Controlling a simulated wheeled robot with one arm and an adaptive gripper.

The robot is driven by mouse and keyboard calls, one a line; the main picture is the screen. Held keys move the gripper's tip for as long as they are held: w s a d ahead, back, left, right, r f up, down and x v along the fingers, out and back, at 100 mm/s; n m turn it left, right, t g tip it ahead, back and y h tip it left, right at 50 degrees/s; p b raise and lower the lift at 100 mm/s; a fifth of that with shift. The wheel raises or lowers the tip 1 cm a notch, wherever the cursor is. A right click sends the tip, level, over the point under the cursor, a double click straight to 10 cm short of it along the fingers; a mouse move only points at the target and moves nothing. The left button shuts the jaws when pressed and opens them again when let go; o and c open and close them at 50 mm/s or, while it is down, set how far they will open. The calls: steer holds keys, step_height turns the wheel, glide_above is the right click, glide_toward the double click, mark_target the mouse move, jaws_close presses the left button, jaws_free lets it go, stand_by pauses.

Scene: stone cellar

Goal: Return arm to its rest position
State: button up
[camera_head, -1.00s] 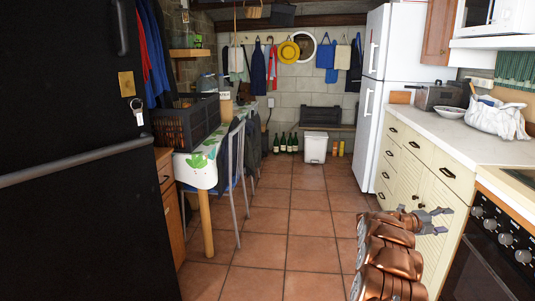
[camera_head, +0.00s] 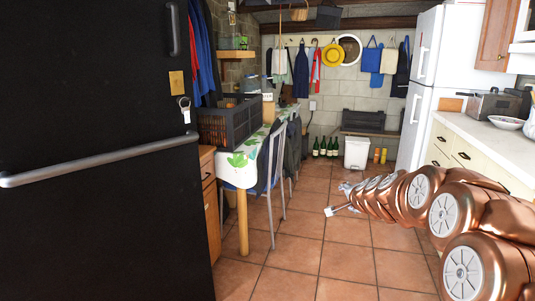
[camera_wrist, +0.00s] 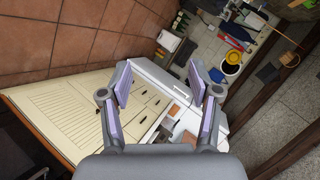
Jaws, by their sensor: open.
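My copper-coloured arm reaches in from the right of the head view, stretched out over the tiled floor. My gripper (camera_head: 340,204) is at its far end, small and partly hidden by the arm links. In the wrist view my gripper (camera_wrist: 158,85) shows two fingers set wide apart with nothing between them. Beyond the fingers the wrist view shows the cream cabinet (camera_wrist: 85,110) and the fridge, tilted.
A table with a patterned cloth (camera_head: 240,162) holds a dark crate (camera_head: 228,128). Cream drawers (camera_head: 465,155) and a white fridge (camera_head: 425,100) line the right. The tiled floor (camera_head: 310,235) between is clear.

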steer(key=s+a+f+n+g+y, duration=0.1)
steer(key=s+a+f+n+g, duration=0.2)
steer(key=s, duration=0.5)
steer(key=s+a+n+g+y, duration=0.1)
steer(key=s+a+n+g, duration=0.15)
steer(key=s+a, duration=0.45)
steer(key=s+a+f+n+g+y, duration=0.1)
steer(key=s+a+f+n+g, duration=0.15)
steer(key=s, duration=0.65)
steer(key=s+d+f+n+g+h, duration=0.1)
steer(key=s+d+f+n+g, duration=0.15)
steer(key=s, duration=1.25)
steer(key=s+d+f+n+g+h, duration=0.2)
steer(key=s+n+g, duration=0.15)
steer(key=s, duration=1.15)
step_height(320, 180, up, 23)
steer(key=s+p, duration=0.2)
steer(key=p, duration=1.9)
steer(key=shift+s+d+m, duration=0.25)
steer(key=shift+s+m, duration=0.1)
steer(key=shift+m, duration=0.05)
